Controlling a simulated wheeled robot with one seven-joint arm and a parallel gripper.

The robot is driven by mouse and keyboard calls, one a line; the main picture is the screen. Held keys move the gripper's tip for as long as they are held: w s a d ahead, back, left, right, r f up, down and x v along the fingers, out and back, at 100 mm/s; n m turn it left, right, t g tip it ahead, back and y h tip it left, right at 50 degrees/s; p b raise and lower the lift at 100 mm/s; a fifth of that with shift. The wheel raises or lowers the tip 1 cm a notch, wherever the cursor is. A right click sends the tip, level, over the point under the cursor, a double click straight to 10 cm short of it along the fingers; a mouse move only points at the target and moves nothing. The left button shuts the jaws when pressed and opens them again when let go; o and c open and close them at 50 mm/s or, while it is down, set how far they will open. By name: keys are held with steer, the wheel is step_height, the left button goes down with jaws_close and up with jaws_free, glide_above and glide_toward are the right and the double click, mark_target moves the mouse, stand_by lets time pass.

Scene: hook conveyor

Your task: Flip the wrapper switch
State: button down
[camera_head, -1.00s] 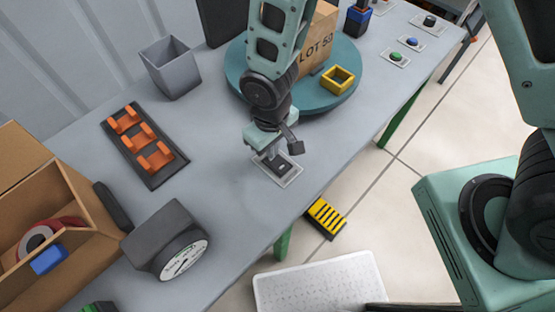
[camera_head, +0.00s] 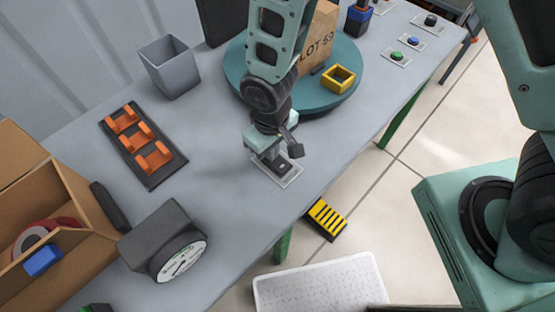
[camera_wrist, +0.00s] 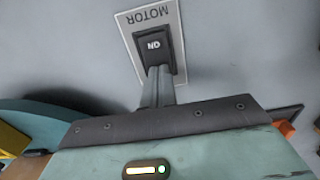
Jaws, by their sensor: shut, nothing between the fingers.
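A black rocker switch (camera_wrist: 154,42) marked ON sits in a pale plate (camera_wrist: 177,28) labelled MOTOR, seen upside down in the wrist view. In the head view the plate (camera_head: 291,180) lies flat on the grey table near its front edge. My gripper (camera_wrist: 159,72) is shut and empty. Its fingertips are right at the near end of the rocker and cover that end; I cannot tell whether they press on it. In the head view my gripper (camera_head: 277,166) is over the plate and hides part of the switch.
A teal turntable (camera_head: 240,86) holds a cardboard box (camera_head: 318,42) and a yellow square ring (camera_head: 338,79) behind my gripper. A black rack with orange hooks (camera_head: 142,146), a grey bin (camera_head: 169,67) and a dial gauge (camera_head: 166,240) stand left. Buttons (camera_head: 411,41) are far right.

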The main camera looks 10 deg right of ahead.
steer(key=shift+r+p, duration=2.65)
steer(key=shift+r, duration=0.8)
step_height(320, 180, up, 9)
steer(key=b, duration=0.2)
glide_above(285, 169)
steer(key=s+d+r+n+b, duration=0.1)
steer(key=s+d+r+b, duration=0.1)
steer(key=s+d+r, duration=0.3)
step_height(285, 169, up, 3)
steer(key=s, duration=0.3)
steer(key=shift+d+f+y, duration=0.2)
steer(key=shift+d+y, duration=0.1)
steer(key=shift+d, duration=0.1)
steer(key=shift+w, duration=0.1)
